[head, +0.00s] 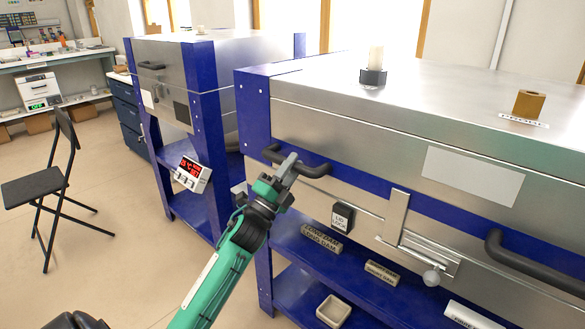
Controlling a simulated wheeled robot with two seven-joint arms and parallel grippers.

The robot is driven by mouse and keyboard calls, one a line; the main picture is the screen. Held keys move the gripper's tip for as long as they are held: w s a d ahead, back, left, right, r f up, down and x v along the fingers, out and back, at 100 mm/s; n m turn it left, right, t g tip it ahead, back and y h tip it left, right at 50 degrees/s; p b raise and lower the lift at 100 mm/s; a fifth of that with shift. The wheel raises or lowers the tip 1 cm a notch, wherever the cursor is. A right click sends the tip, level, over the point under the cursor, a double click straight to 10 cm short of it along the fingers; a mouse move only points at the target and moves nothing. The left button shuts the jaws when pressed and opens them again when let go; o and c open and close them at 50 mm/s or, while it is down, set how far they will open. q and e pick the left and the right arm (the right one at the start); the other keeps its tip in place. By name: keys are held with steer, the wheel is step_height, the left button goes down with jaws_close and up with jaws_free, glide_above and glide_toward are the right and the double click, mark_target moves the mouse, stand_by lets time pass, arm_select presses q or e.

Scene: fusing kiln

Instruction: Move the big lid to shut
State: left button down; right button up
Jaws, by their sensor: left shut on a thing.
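The big lid (340,122) is the broad brushed-steel top of the near blue-framed kiln. It lies low and looks about level; I cannot tell whether a small gap is left under it. Its front carries a dark left handle (318,171) and a dark right handle (530,268). My left gripper (287,168) is shut on the left handle, its fingers across the bar and hiding part of it. My right gripper is out of view.
A lid lock box (342,217) and a steel latch with a round knob (431,278) sit below the lid. A second kiln (165,85) stands behind; a black folding chair (50,185) stands left on open floor.

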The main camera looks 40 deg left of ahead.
arm_select(q)
steer(key=shift+w+d+f, duration=0.1)
steer(key=shift+f, duration=0.65)
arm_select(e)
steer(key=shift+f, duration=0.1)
arm_select(q)
steer(key=c, duration=1.2)
jaws_free()
steer(key=shift+c, duration=0.2)
steer(key=shift+r, duration=0.1)
steer(key=v, duration=1.3)
steer(key=shift+s, duration=0.4)
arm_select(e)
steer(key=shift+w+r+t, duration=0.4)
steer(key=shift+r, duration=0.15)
